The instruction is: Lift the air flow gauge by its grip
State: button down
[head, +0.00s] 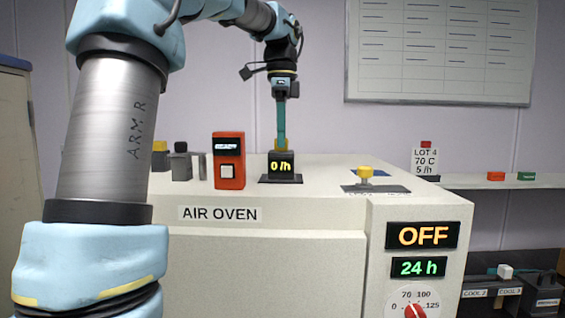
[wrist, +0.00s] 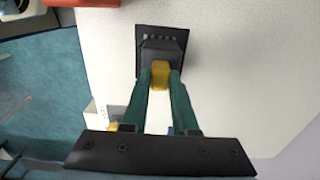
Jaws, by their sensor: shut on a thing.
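The air flow gauge (head: 281,167) is a dark block with a lit "0/h" display on a flat dark base. It stands upright on top of the air oven (head: 230,240). In the wrist view the gauge (wrist: 163,45) is seen from above, with its yellow grip (wrist: 160,75) toward the gripper. My gripper (head: 281,140) points straight down over the gauge. In the wrist view the two green fingers of my gripper (wrist: 161,85) are shut on the yellow grip, one on each side. The gauge's base appears to rest on the oven top.
A red-orange device (head: 229,160) stands just left of the gauge. A yellow knob (head: 365,172) on a dark plate is to the right. Dark grey parts (head: 181,163) stand farther left.

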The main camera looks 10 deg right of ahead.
jog(key=shift+r, duration=0.1)
notch_tip(320, 180, up, 3)
jog(key=p, duration=0.3)
jog(key=shift+p, duration=0.3)
